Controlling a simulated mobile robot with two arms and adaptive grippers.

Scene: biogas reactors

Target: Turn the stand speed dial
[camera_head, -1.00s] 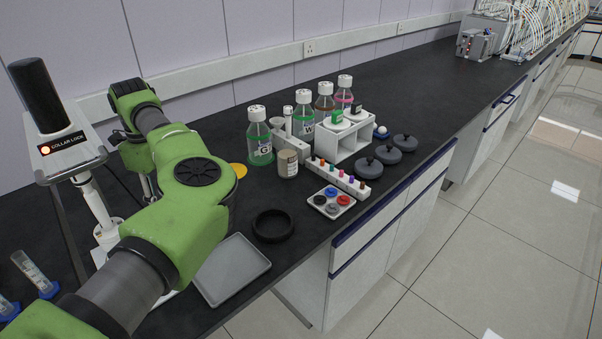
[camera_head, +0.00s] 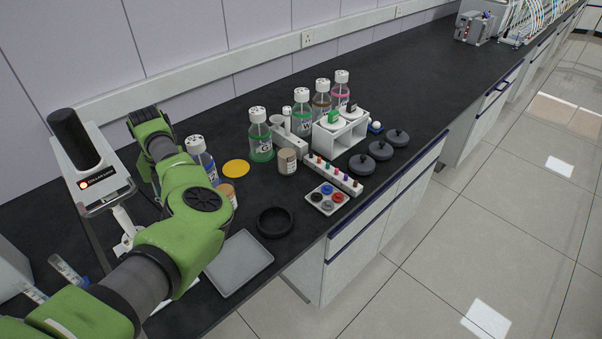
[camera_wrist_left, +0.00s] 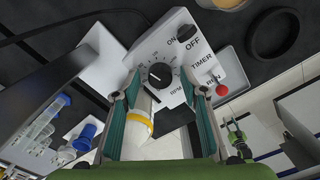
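The stand's white control panel (camera_wrist_left: 180,50) shows in the left wrist view, with ON, OFF, TIMER, RUN and RPM printed on it. Its round black speed dial (camera_wrist_left: 159,75) has a pale pointer line and a ring of marks. My left gripper (camera_wrist_left: 152,92) has its two teal-lined fingers apart, one on each side of the dial; I cannot tell whether they touch it. In the head view, the stand's white top with a black cylinder (camera_head: 74,138) shows at left. My left arm hides the panel and gripper there. A small green and black shape, perhaps my right arm, shows low right in the wrist view.
A grey tray (camera_head: 240,262) and a black ring (camera_head: 275,222) lie close to the arm. A blue-labelled bottle (camera_head: 202,158) stands behind it. Several bottles, a white rack (camera_head: 340,132) and black lids stand farther right.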

